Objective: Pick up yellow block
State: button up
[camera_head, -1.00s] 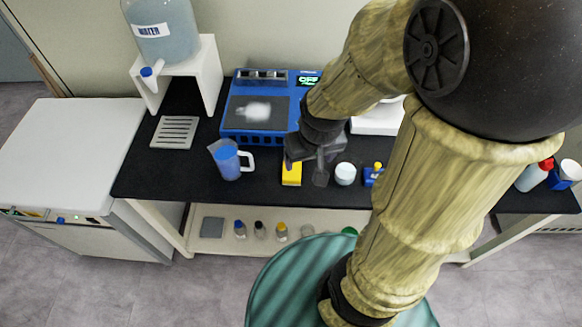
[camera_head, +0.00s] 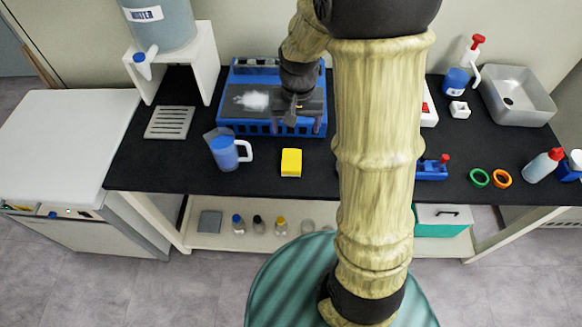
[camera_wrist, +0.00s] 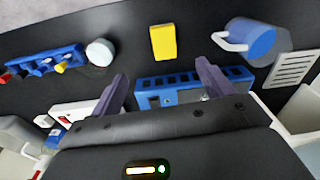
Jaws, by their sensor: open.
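A yellow block (camera_head: 291,162) lies on the black tabletop near its front edge, in front of the blue machine and to the right of the blue pitcher. It also shows at the top middle of the wrist view (camera_wrist: 163,42), fully visible and apart from the fingers. My gripper (camera_head: 296,122) is open and empty above the front part of the blue machine. In the wrist view its two purple-grey fingers (camera_wrist: 160,88) are spread wide, with the blue machine's edge between them.
A blue pitcher (camera_head: 226,150) stands left of the block, close by. The blue machine (camera_head: 243,122) is behind it. A blue rack (camera_head: 432,170) stands further right, and a round white container (camera_wrist: 100,52) shows in the wrist view. The tabletop (camera_head: 262,178) right around the block is clear.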

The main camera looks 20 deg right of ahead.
jog(key=shift+m+g, duration=0.3)
jog(key=shift+m, duration=0.2)
jog(key=w+f, duration=0.2)
jog(key=w, duration=0.1)
jog(key=shift+w+f+b, duration=0.15)
jog(key=shift+f+b, duration=0.1)
jog(key=shift+b, duration=0.1)
send_over(292, 160)
notch_tip(292, 160, down, 12)
jog(key=shift+f+p, duration=0.1)
jog(key=shift+p, duration=0.2)
jog(key=shift+f, duration=0.1)
jog(key=shift+w+f+p, duration=0.15)
jog(key=shift+f+p, duration=0.35)
jog(key=shift+f, duration=2.05)
